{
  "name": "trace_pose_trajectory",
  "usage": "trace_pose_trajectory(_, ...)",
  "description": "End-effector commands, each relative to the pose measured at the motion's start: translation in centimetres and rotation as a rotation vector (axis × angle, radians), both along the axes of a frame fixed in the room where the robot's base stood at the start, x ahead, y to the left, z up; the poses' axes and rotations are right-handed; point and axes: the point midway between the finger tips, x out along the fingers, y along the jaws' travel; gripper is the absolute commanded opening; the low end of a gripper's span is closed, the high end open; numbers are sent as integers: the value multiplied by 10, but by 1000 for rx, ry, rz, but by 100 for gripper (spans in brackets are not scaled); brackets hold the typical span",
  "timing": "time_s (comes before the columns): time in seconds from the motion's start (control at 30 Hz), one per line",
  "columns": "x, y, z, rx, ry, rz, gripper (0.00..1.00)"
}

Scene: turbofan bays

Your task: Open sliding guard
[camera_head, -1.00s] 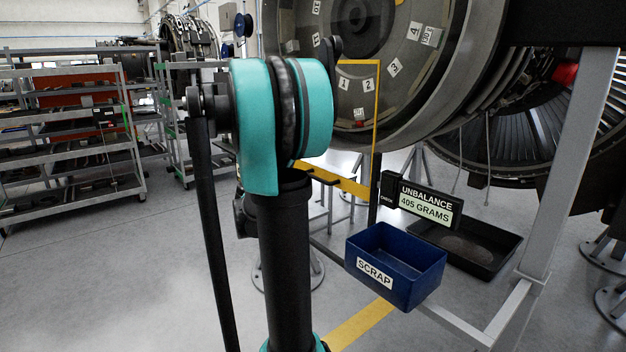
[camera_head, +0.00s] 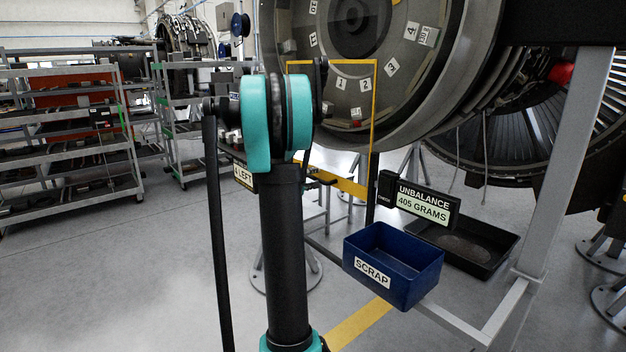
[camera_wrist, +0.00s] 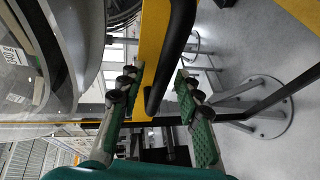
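The sliding guard is a yellow frame (camera_head: 374,120) with a see-through panel in front of the engine's round face. Its yellow lower bar (camera_head: 345,184) carries a black handle (camera_head: 321,181), partly hidden by my arm in the head view. In the wrist view the black handle (camera_wrist: 178,45) runs beside the yellow bar (camera_wrist: 153,45). My gripper (camera_wrist: 156,84) has its green-padded fingers apart, one on each side of the handle and bar. I cannot tell whether either finger touches them. My arm hides the gripper in the head view.
A blue scrap bin (camera_head: 405,287) and a black tray (camera_head: 497,262) sit to the right, by an unbalance display (camera_head: 424,203) reading 405 grams. A grey stand post (camera_head: 568,170) rises at right. Shelving (camera_head: 70,135) stands at left; floor between is clear.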

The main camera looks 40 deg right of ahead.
Motion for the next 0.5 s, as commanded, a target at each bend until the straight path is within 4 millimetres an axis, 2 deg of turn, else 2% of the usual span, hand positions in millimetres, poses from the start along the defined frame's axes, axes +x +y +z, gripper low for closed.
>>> trace_pose_trajectory(0.13,0,0,0,0,0,0,33)
trace_pose_trajectory(0.4,0,0,0,0,0,0,0)
trace_pose_trajectory(0.5,0,0,0,0,0,0,0)
